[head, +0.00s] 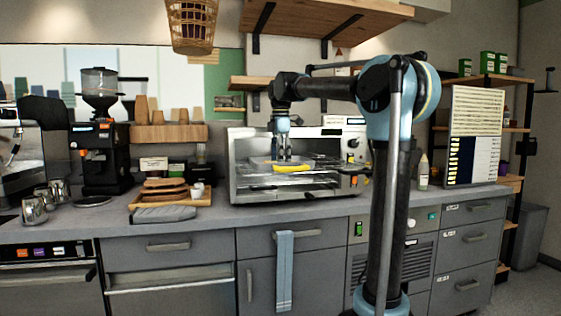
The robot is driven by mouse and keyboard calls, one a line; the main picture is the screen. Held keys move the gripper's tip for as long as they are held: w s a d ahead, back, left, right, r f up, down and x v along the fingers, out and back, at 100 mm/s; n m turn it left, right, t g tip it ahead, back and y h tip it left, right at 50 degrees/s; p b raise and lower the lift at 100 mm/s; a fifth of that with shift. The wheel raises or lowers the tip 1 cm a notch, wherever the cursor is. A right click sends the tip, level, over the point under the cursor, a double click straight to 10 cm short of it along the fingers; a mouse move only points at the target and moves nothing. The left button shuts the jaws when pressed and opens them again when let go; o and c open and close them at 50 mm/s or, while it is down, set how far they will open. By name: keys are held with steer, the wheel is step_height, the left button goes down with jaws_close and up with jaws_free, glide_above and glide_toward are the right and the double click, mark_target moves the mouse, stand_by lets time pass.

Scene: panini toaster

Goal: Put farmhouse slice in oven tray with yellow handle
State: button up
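The oven (240,180) stands on the counter. A thin tray in its front opening has a yellow handle (291,168) at its front edge. My gripper (285,157) points down just above and behind this handle, at the oven's opening. Its two fingers look slightly apart, but it is too small to tell whether they hold anything. Brown bread slices (165,187) lie stacked on a wooden tray (203,201) left of the oven; I cannot tell which is the farmhouse slice. The tray's inside is mostly hidden.
A grey folded cloth (163,214) lies at the wooden tray's front. A coffee grinder (98,155) and metal cups (35,211) stand further left. A bottle (423,172) and a board (474,135) stand right of the oven. A wooden shelf (310,20) hangs above.

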step_height(320, 180, up, 12)
stand_by(0.8)
steer(key=shift+r, duration=0.1)
